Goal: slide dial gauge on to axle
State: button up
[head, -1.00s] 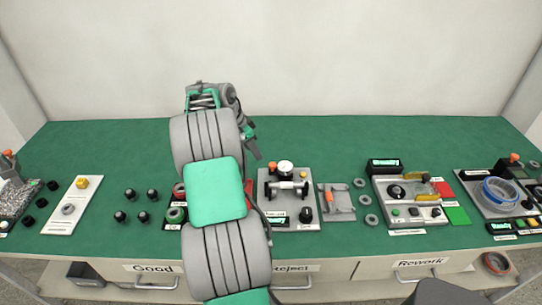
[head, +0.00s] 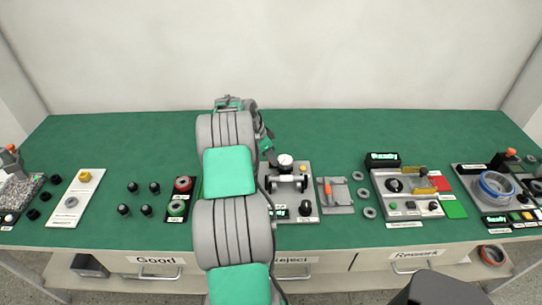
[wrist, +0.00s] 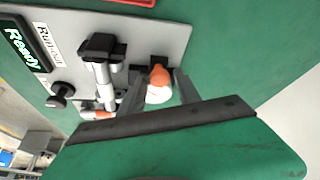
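The dial gauge (head: 285,159), with a white round face, stands at the back of the grey run-out plate (head: 309,205). In the wrist view its white body (wrist: 159,95) and orange top (wrist: 158,76) lie between the two fingers of my gripper (wrist: 161,82). The fingers look apart, one on each side of the gauge, with no clear contact. In the head view my gripper (head: 270,152) is just left of the gauge. The silver axle (head: 287,181) lies across its supports in front of the gauge; it also shows in the wrist view (wrist: 104,76).
A black knob (head: 305,208) and a green-lit display (head: 280,211) sit at the plate's front. A grey tray with an orange-handled tool (head: 338,194) and loose rings (head: 363,193) are to the right. My arm hides the area left of the plate. The green table behind is clear.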

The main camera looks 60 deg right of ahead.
grip_shut()
dwell(1.1)
